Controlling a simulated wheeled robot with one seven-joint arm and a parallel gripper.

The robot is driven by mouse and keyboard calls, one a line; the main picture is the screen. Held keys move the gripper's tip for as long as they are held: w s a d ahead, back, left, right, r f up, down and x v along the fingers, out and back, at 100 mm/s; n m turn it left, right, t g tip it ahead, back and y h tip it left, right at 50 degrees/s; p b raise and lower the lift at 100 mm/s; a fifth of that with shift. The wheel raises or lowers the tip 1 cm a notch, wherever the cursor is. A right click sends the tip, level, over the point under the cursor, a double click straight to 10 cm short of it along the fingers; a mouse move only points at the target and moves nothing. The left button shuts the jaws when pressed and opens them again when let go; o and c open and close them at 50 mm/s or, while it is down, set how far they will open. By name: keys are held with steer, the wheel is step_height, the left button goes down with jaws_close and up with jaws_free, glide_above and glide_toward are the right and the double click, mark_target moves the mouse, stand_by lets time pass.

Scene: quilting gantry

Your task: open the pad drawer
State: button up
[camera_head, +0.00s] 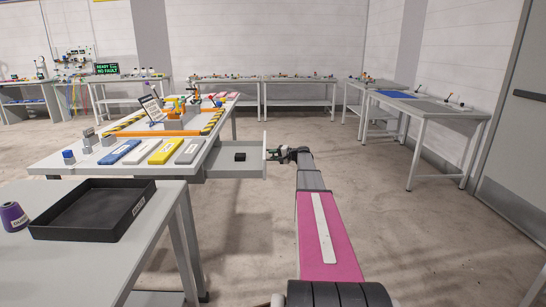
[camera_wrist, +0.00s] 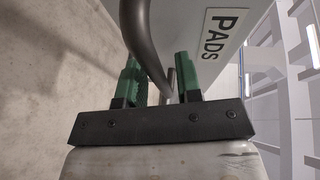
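The pad drawer (camera_head: 236,171) stands pulled out from the right side of the grey workbench. A small dark block (camera_head: 240,157) lies inside it. In the wrist view, the drawer front (camera_wrist: 190,30) carries the label "PADS" and a dark curved bar handle (camera_wrist: 147,40). My gripper (camera_head: 283,154) is at the drawer's right-hand end. In the wrist view, my gripper's green fingers (camera_wrist: 158,65) stand on either side of the handle, drawn in close on it. The exact contact at the fingertips is partly hidden by the bar.
The workbench (camera_head: 75,163) holds blue, yellow and grey pads and a striped fixture. A black tray (camera_head: 93,210) and a purple cone (camera_head: 13,217) sit on the near table. Open floor (camera_head: 400,230) lies to the right. A table (camera_head: 430,108) stands at the back right.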

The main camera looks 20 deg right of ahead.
steer(key=shift+d, duration=0.1)
steer(key=v, duration=1)
steer(key=shift+s+d, duration=0.2)
steer(key=shift+s, duration=0.1)
steer(key=shift+r, duration=0.1)
